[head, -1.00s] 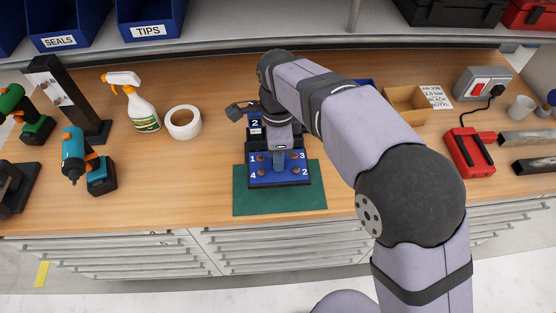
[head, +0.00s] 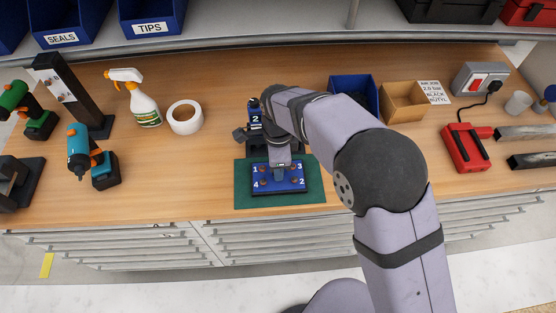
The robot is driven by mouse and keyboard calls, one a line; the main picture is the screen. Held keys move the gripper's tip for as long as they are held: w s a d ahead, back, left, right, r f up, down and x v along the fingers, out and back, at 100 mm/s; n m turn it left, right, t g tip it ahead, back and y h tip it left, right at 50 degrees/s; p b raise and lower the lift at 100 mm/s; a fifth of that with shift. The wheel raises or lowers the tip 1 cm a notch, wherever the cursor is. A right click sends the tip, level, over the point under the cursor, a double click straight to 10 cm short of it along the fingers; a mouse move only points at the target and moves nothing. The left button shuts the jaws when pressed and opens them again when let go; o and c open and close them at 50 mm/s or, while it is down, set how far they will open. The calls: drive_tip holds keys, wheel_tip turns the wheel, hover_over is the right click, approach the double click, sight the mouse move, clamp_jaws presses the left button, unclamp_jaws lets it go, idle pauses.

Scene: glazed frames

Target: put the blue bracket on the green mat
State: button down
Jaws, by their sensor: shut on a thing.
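The blue bracket (head: 265,185) shows as a flat blue plate with brown studs and the numbers 1 to 4 at its corners. It is over the middle of the green mat (head: 243,200), with mat showing around its front and sides. I cannot tell for certain whether its underside touches the mat. My gripper (head: 279,171) comes down from above and is shut on the bracket near its middle. My wrist hides part of the bracket's rear.
A dark stand labelled 2 (head: 255,118) is close behind the bracket. A blue bin (head: 355,92), a cardboard box (head: 403,102) and a red case (head: 466,148) are right. Bare bench flanks the mat.

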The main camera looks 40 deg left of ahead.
drive_tip(key=shift+a+f, duration=0.1)
drive_tip(key=shift+f, duration=0.05)
idle(0.3)
drive_tip(key=c, duration=1.7)
unclamp_jaws()
drive_tip(key=shift+f, duration=0.1)
wheel_tip(320, 180, up, 12)
drive_tip(key=b, duration=0.2)
drive_tip(key=shift+r+b, duration=0.2)
drive_tip(key=shift+b, duration=0.2)
drive_tip(key=shift+d, duration=0.2)
